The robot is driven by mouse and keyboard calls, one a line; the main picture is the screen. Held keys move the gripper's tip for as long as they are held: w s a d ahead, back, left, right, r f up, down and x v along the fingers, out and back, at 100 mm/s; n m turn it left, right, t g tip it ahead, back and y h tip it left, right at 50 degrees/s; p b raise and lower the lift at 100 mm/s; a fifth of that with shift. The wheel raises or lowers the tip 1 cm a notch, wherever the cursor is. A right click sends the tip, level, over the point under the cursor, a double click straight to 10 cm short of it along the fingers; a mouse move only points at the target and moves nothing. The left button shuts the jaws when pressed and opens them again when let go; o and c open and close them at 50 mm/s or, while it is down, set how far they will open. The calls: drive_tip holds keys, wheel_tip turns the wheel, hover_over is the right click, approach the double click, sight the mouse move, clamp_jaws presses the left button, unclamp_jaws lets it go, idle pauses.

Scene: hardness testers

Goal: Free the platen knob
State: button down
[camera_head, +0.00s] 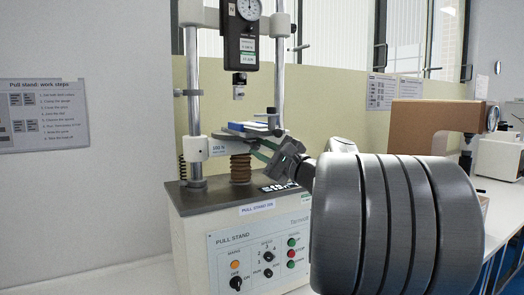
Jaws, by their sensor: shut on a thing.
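The pull stand (210,202) has a platen (241,130) on a brown bellows column (240,168), between two upright posts. A blue and white block (264,126) lies on the platen. My grey arm link covers the right foreground.
A dial gauge (249,10) and a dark force head (241,45) hang above the platen. The control panel (262,252) with switches faces front. A brown machine (432,118) stands on the right-hand bench. The air left of the stand is free.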

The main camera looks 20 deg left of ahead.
drive_tip(key=c, duration=1.2)
unclamp_jaws()
drive_tip(key=shift+c, duration=0.2)
drive_tip(key=shift+m, duration=0.3)
